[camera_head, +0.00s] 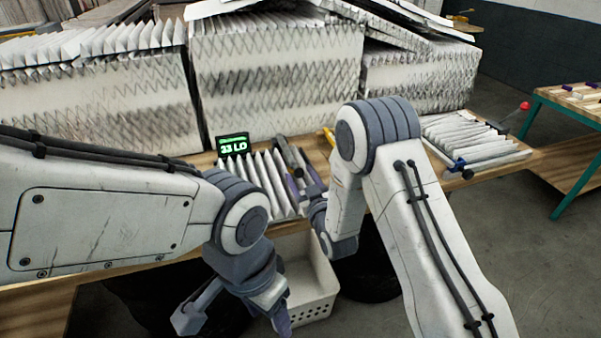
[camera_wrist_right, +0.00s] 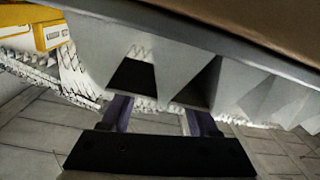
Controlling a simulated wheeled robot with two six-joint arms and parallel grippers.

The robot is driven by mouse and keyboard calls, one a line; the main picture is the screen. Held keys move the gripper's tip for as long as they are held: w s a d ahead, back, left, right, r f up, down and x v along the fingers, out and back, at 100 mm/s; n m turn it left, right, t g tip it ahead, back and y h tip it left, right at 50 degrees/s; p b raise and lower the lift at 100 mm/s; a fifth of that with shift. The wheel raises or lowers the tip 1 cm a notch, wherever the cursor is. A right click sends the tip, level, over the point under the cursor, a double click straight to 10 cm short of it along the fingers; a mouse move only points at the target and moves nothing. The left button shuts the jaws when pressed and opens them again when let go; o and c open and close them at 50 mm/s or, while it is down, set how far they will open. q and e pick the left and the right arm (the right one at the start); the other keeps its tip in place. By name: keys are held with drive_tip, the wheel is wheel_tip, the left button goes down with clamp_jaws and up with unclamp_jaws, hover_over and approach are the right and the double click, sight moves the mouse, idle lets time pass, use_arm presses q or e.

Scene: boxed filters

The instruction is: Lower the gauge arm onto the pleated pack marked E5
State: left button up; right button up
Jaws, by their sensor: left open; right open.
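A white pleated pack (camera_head: 262,182) stands on the wooden bench behind my arms. Large pleats (camera_wrist_right: 180,65) cross the right wrist view. A red-knobbed lever (camera_head: 522,107), perhaps the gauge arm, stands raised from a blue fitting beside another pleated pack (camera_head: 465,138) on the right. I cannot read an E5 mark on either pack. My right gripper (camera_head: 302,178) is open beside the near pack's right end; its purple fingers also show in the right wrist view (camera_wrist_right: 160,112), close to the pleats. My left gripper (camera_head: 235,315) is open and low, in front of the bench.
A green display (camera_head: 233,146) reading "33 LO" stands behind the near pack. Tall pleated stacks (camera_head: 275,75) fill the bench's back. A white basket (camera_head: 312,285) sits below the front edge. A teal-legged table (camera_head: 560,125) stands right. A yellow object (camera_wrist_right: 48,32) shows in the right wrist view.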

drive_tip(key=shift+w+a, duration=0.1)
drive_tip(key=shift+w, duration=0.15)
clamp_jaws()
idle(1.4)
